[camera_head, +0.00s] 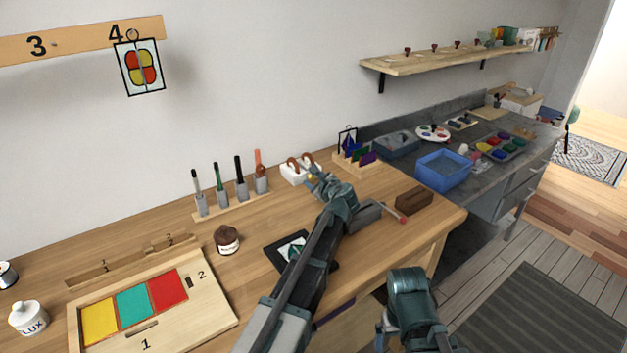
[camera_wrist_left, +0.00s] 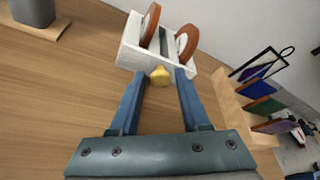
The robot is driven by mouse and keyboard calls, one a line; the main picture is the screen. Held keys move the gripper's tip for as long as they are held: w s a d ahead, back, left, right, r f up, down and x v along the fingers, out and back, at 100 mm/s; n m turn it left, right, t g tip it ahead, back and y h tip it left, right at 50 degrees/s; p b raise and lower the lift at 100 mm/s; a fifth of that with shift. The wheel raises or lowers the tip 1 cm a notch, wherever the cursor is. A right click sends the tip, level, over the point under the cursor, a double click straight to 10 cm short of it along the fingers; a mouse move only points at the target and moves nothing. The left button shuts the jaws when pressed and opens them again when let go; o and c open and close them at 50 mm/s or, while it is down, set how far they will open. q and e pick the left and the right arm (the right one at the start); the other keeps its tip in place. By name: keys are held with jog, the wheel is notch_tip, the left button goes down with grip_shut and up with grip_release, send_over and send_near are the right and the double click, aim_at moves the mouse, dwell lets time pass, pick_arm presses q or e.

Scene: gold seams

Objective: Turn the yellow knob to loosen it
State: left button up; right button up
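The yellow knob (camera_wrist_left: 160,76) sits on the near side of a white holder (camera_wrist_left: 133,54) that carries two brown-orange discs. In the head view the holder (camera_head: 293,173) stands on the wooden bench by the wall. My left gripper (camera_head: 313,178) reaches to it. In the left wrist view its two blue fingers (camera_wrist_left: 159,77) are apart, their tips on either side of the knob, with a gap showing on both sides. Whether the tips fully reach around the knob is hard to tell. My right arm shows at the lower middle of the head view; its fingers cannot be made out.
A rack of coloured pieces (camera_head: 357,157) stands just right of the holder. Upright tools (camera_head: 240,190) stand to its left. A brown jar (camera_head: 227,240), a dark mat (camera_head: 277,255) and a wooden board (camera_head: 205,314) lie nearer. A blue bin (camera_head: 444,170) is farther right.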

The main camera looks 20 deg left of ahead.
pick_arm(q)
jog(key=shift+o, duration=0.6)
